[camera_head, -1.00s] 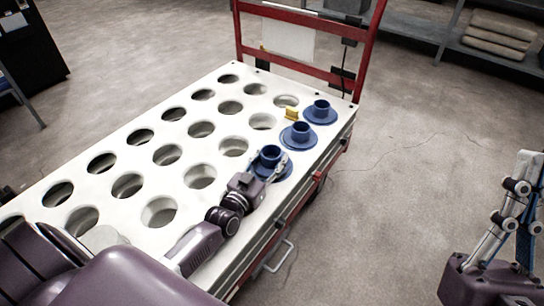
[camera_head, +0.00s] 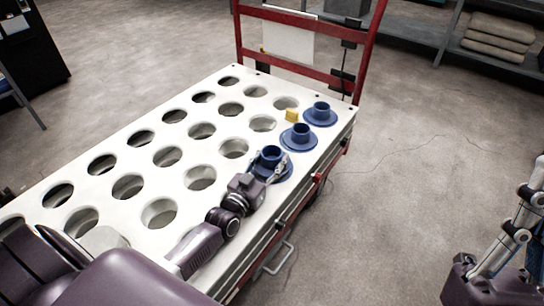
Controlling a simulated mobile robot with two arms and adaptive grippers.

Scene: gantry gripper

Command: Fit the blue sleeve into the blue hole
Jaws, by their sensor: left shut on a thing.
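Three blue flanged sleeves stand in a row along the right edge of the white cart top (camera_head: 225,150). The far sleeve (camera_head: 321,112) and the middle sleeve (camera_head: 299,136) sit upright with their flanges low on the surface. My left gripper (camera_head: 270,162) is shut on the near blue sleeve (camera_head: 271,155), with a finger on each side of its collar. That sleeve is upright, and its flange is at or very close to the top. Whatever lies beneath its flange is hidden. My right gripper is not clearly visible; only part of my right arm shows at the right edge.
Several empty round holes (camera_head: 159,213) fill the cart top to the left of the sleeves. A small yellow block (camera_head: 292,115) lies near the far sleeves. A red frame (camera_head: 300,45) rises at the cart's far end. Open floor (camera_head: 410,150) lies to the right.

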